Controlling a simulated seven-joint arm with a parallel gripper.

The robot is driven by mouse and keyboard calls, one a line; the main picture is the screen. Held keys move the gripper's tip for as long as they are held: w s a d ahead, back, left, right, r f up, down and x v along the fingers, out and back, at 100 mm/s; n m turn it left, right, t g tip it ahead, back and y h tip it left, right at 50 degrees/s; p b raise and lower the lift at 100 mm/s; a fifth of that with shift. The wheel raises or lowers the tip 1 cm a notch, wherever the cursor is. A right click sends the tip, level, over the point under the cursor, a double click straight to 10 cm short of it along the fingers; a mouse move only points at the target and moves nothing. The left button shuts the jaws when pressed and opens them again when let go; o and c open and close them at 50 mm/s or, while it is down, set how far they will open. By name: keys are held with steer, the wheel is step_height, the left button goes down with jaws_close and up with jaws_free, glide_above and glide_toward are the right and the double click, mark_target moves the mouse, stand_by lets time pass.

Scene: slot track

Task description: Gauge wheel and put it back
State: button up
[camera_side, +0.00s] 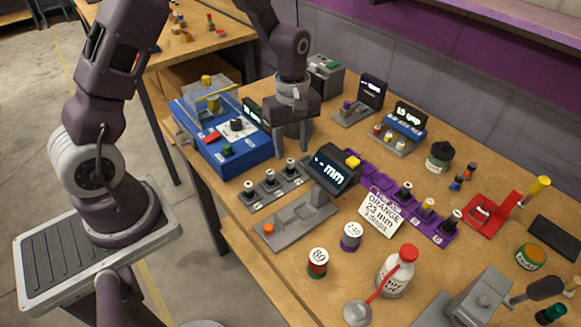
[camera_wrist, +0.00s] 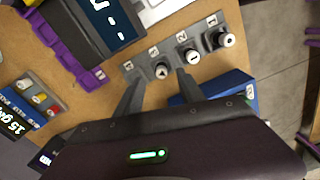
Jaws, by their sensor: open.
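A grey rack (camera_side: 262,200) holds three small dark wheels with white tops in a row. The rack also shows in the wrist view (camera_wrist: 134,68). There its wheels bear a triangle (camera_wrist: 161,71), a bar (camera_wrist: 191,57) and a dot (camera_wrist: 227,40). My gripper (camera_side: 291,154) is open and empty, pointing down just over the rack's far-end wheel (camera_side: 291,165). In the wrist view the fingertips (camera_wrist: 160,80) straddle the triangle wheel's position; the exact height gap is unclear. The grey gauge (camera_side: 298,222) stands beside the rack, its display (camera_side: 333,167) reading "-- mm".
A blue control box (camera_side: 220,140) stands close left of my gripper. A purple rack (camera_side: 420,222) with several pieces and a white sign (camera_side: 381,213) reading "ORANGE 23 mm" lie right. A red-capped bottle (camera_side: 396,272) and round tins stand in front.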

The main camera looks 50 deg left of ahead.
mark_target(290, 160)
step_height(290, 160, down, 6)
steer(key=shift+a+r, duration=0.1)
steer(key=shift+a, duration=0.05)
steer(key=shift+c, duration=0.5)
jaws_close()
steer(key=shift+r, duration=0.1)
